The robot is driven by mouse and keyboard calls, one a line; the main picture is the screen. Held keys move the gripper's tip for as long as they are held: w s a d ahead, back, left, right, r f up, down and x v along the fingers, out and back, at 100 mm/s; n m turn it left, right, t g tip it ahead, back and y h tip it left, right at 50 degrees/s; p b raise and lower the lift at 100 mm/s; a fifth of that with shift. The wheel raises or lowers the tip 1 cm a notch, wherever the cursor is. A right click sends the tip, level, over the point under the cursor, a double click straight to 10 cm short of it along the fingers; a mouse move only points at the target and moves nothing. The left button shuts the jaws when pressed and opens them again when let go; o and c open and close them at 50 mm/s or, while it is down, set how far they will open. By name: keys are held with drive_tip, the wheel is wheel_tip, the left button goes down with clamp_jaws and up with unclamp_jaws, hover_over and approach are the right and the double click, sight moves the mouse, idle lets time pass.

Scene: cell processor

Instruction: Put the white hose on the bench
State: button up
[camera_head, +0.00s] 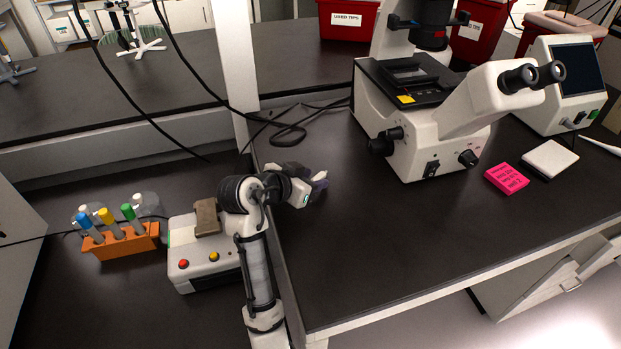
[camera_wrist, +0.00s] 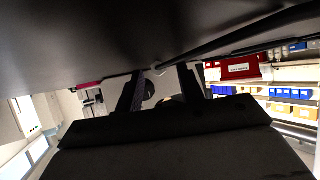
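The bench (camera_head: 400,225) is a dark top with a pale front edge, carrying a microscope. My gripper (camera_head: 318,184) is over the bench's left part, left of the microscope, with its fingers pointing right. In the wrist view my gripper's two dark fingers (camera_wrist: 161,75) stand apart. A small pale spot (camera_wrist: 158,69) shows near the fingertips; I cannot tell what it is or whether it is held. No white hose can be made out for certain. A slim white thing (camera_head: 600,145) lies at the bench's right edge; I cannot tell if it is the hose.
The white microscope (camera_head: 440,125) stands right of my gripper. A pink note pad (camera_head: 506,178) and a white pad (camera_head: 549,159) lie farther right. Black cables (camera_head: 290,135) loop behind my gripper. An orange tube rack (camera_head: 122,242) and a white box with buttons (camera_head: 190,275) stand left. The bench's front middle is clear.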

drive_tip(key=p+v, duration=0.4)
drive_tip(key=v, duration=0.9)
drive_tip(key=shift+p, duration=0.4)
drive_tip(key=shift+s+a+r, duration=0.15)
drive_tip(key=shift+s+a, duration=0.05)
drive_tip(key=shift+s, duration=0.15)
